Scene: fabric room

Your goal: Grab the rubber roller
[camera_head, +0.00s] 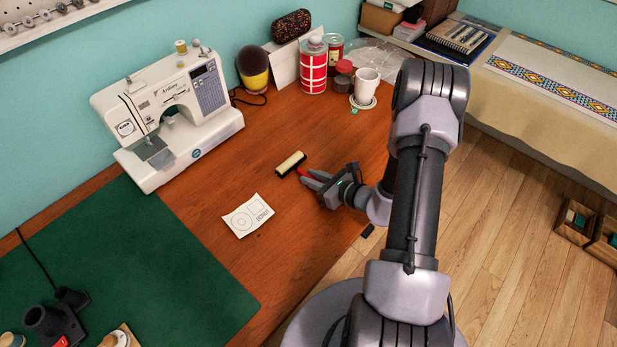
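The rubber roller (291,164) lies on the brown wooden table, with a cream cylinder and a red handle. The cylinder points up and to the right, and the handle runs toward my gripper (311,179). My gripper is low over the table, just right of and below the cylinder. Its grey fingers are at the red handle and hide part of it. I cannot tell whether they are closed on the handle or only around it.
A paper card (248,215) lies left of my gripper. A white sewing machine (172,112) stands on the left beside a green mat (130,270). A white mug (366,86), a red-and-white tin (313,68) and jars stand at the back. The table's right edge is near my arm.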

